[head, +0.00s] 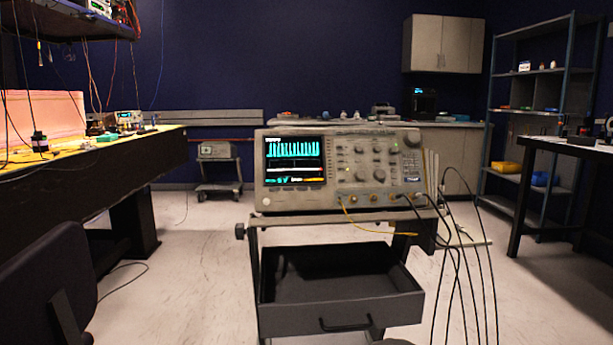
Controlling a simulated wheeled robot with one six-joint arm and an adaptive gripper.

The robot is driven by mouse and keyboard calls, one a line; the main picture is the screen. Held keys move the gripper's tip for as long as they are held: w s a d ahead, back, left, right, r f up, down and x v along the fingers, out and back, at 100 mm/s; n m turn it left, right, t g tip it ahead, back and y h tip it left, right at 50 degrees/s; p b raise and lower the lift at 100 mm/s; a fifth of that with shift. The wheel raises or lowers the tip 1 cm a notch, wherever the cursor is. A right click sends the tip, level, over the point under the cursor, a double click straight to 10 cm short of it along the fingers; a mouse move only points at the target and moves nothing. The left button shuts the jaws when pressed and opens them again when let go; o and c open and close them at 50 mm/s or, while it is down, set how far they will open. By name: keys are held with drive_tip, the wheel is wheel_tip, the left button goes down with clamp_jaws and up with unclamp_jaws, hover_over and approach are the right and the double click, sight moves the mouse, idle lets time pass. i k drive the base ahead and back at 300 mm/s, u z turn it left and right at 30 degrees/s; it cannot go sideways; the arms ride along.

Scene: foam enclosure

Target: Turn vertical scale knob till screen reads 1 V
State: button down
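An oscilloscope (338,170) stands upright on a cart in the middle of the head view, its front facing me. Its lit screen (295,161) on the left shows cyan traces and a coloured line of text at the bottom, too small to read. Several knobs sit on the panel right of the screen, among them two larger lower ones (360,176) and (381,176). I cannot tell which one is the vertical scale knob. A yellow cable and dark cables hang from the connectors along the panel's lower edge. My gripper is not in view.
The cart's open drawer (340,317) juts out below the oscilloscope. Dark cables (465,260) hang at the cart's right. A workbench (95,165) and a dark chair (50,285) are at left; a table (570,143) and shelf (531,110) at right. Floor is free between bench and cart.

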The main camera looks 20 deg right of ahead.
sight(360, 174)
drive_tip(key=z, duration=1.95)
drive_tip(key=k, duration=1.05)
drive_tip(key=u, duration=1.4)
drive_tip(key=i, duration=0.5)
